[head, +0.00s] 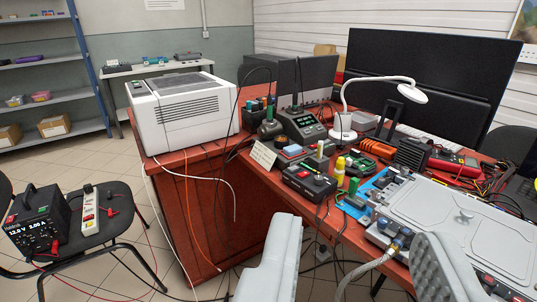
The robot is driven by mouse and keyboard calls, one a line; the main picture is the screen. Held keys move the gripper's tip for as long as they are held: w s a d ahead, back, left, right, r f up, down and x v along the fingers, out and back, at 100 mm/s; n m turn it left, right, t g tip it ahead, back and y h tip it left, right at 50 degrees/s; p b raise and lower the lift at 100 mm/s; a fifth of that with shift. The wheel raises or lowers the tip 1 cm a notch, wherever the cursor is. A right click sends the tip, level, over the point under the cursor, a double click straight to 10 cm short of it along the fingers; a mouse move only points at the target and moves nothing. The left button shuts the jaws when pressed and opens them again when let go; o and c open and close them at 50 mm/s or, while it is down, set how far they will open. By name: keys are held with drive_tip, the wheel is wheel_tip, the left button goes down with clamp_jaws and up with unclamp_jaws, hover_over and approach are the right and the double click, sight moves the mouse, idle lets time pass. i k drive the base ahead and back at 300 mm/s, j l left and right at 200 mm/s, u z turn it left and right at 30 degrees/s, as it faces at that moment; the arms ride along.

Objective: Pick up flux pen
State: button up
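My gripper (362,232) is open at the bottom of the view, its two grey fingers wide apart with no object held between them. It is in front of the wooden desk's near edge. I cannot tell for sure which thing is the flux pen. A slim green pen-like item (319,178) lies on a black box with red parts (308,184) on the desk, ahead and left of the gripper's middle. A yellow-capped bottle (340,167) and a small green upright item (352,187) stand just right of it. The fingers touch none of these.
A soldering station (300,124), a white lamp (343,128) and a dark monitor (425,80) stand behind. A large grey case (465,222) fills the right. A white machine (185,112) is at left. A chair (85,225) holds a power supply (38,222). Cables hang at the desk edge.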

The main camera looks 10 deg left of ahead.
sight(320, 145)
drive_tip(key=i+j+z, duration=0.3)
drive_tip(key=i+j, duration=0.15)
drive_tip(key=i+j+z, duration=0.15)
drive_tip(key=j, duration=0.25)
drive_tip(key=i+j+z, duration=0.15)
drive_tip(key=j, duration=0.2)
drive_tip(key=i+j+z, duration=0.15)
drive_tip(key=j, duration=0.2)
drive_tip(key=i+j+z, duration=0.15)
drive_tip(key=j, duration=0.25)
drive_tip(key=i, duration=0.05)
